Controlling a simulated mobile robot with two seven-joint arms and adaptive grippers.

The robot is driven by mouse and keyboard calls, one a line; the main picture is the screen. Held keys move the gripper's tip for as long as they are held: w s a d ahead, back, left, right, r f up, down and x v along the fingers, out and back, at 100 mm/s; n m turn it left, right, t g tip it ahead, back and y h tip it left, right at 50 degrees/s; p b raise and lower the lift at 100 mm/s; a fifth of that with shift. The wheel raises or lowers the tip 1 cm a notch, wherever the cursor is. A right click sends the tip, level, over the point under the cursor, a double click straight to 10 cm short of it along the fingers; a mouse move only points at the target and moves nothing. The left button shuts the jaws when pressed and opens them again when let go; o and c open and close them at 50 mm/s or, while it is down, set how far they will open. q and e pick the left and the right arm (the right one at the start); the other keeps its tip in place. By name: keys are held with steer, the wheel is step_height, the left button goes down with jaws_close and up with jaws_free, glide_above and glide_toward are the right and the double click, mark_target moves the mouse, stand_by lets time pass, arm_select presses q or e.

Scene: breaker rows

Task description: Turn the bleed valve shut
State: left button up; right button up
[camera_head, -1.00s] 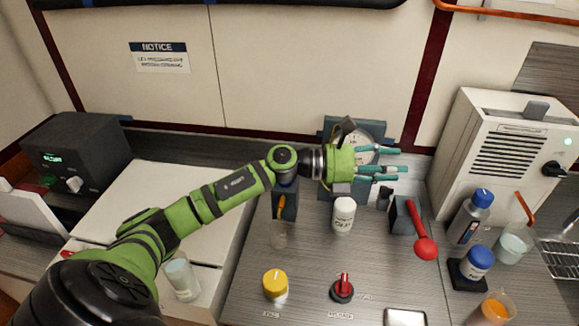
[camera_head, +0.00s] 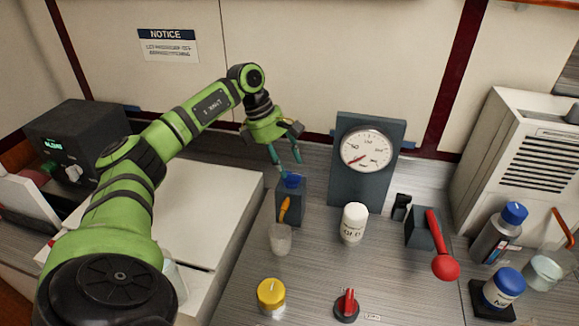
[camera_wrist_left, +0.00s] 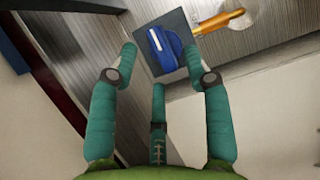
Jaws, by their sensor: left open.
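The bleed valve appears to be the blue knob (camera_head: 291,181) on a dark block (camera_head: 291,208) with an orange-brass spout (camera_head: 284,207). In the left wrist view the blue knob (camera_wrist_left: 166,47) shows a raised grip bar. My left gripper (camera_head: 286,163) is just above the knob, fingers pointing down. In the left wrist view its teal fingers (camera_wrist_left: 160,62) are spread open, two of them on either side of the knob. I cannot tell whether any finger touches it. My right gripper is not in view.
A clear beaker (camera_head: 280,240) stands below the spout. A dial gauge (camera_head: 366,149) stands behind to the right, with a white bottle (camera_head: 354,223) before it.

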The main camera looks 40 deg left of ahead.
mark_target(291, 178)
arm_select(q)
steer(key=shift+x, duration=1.4)
steer(key=shift+w, duration=0.1)
jaws_close()
